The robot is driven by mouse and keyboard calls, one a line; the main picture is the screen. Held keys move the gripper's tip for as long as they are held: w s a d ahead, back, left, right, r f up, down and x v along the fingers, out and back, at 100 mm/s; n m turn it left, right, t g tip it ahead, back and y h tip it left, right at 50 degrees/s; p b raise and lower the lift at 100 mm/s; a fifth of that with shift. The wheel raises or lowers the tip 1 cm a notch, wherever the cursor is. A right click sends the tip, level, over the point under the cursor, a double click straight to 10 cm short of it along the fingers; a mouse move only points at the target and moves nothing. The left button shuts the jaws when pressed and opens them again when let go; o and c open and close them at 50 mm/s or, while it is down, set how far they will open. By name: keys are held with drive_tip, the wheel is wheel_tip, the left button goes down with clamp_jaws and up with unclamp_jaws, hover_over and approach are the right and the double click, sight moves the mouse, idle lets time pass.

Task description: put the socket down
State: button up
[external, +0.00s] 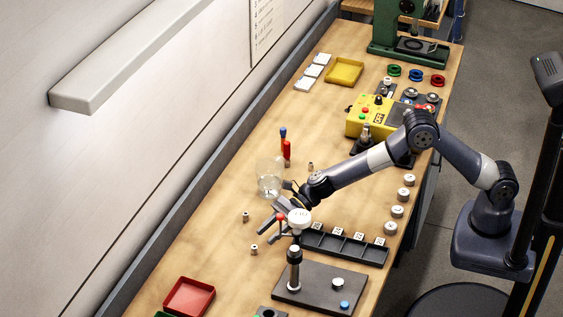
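Small metal sockets stand on the wooden bench: one (246,216) left of my gripper, one (254,249) just below and left of its fingertips, and one (311,167) farther back. My gripper (267,233) points down and left over the middle of the bench. Its two dark fingers look apart, and I see no socket between them. The white dial and the gripper's own body hide part of it. A black tray (324,247) with several compartments and white number labels lies to the right of the gripper.
A dark plate (319,289) with a post and white round dial (299,217) stands close to my gripper. A clear glass globe (270,185) and red screwdriver (287,151) are behind. A red tray (189,297) lies at front left. Bare bench lies left of the gripper.

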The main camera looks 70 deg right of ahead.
drive_tip(key=shift+b+v, duration=0.5)
drive_tip(key=shift+v, duration=2.2)
